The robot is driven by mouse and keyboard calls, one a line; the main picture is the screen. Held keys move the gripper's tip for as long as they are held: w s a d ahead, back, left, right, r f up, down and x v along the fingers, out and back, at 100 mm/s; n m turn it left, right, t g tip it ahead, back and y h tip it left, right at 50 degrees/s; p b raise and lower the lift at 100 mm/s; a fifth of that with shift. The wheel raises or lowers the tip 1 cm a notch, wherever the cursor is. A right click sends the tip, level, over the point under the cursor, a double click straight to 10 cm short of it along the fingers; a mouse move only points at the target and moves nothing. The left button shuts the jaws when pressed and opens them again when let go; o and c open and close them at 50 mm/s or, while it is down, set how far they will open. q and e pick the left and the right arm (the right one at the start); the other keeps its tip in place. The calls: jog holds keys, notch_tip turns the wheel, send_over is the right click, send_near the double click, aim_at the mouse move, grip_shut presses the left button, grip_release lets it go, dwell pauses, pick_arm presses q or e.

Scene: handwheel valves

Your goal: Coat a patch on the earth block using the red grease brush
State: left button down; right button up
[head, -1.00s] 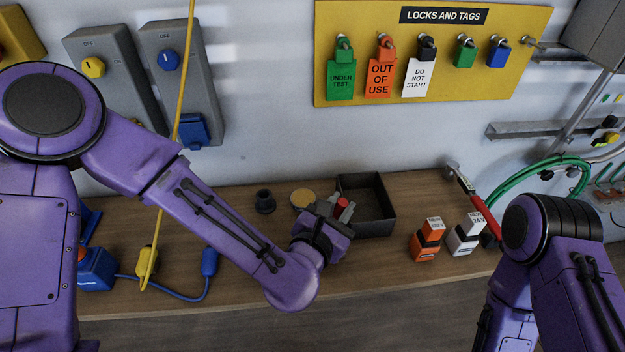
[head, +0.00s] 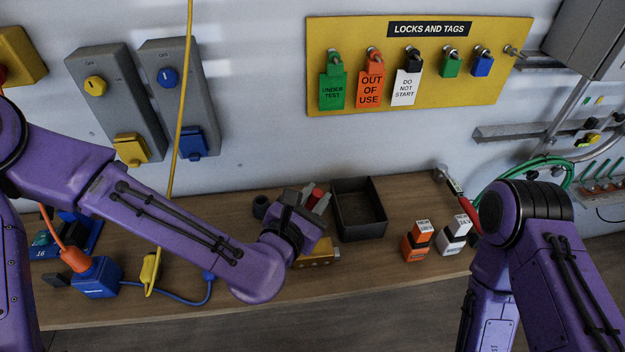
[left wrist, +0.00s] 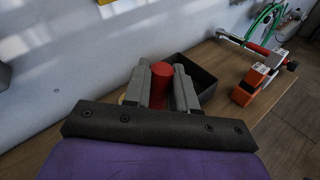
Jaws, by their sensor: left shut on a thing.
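My left gripper (head: 312,198) is shut on the red grease brush (left wrist: 162,82). In the left wrist view its red, rounded handle stands between the two grey fingers (left wrist: 161,68); the bristle end is hidden. In the head view a little red (head: 317,193) shows between the fingers, left of the black tray. A brass-yellow block (head: 320,253), probably the earth block, lies on the bench just below and right of the gripper, partly covered by my wrist. I cannot tell whether its surface is coated. My right arm shows at the right, but its gripper is not visible.
An empty black tray (head: 359,222) stands right of the gripper. A dark cup (head: 260,207) is just left of it. A yellow cable (head: 181,110) hangs at left, near my left arm.

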pick_arm(q)
jog(key=shift+r+p, duration=0.8)
jog(key=shift+r, duration=0.55)
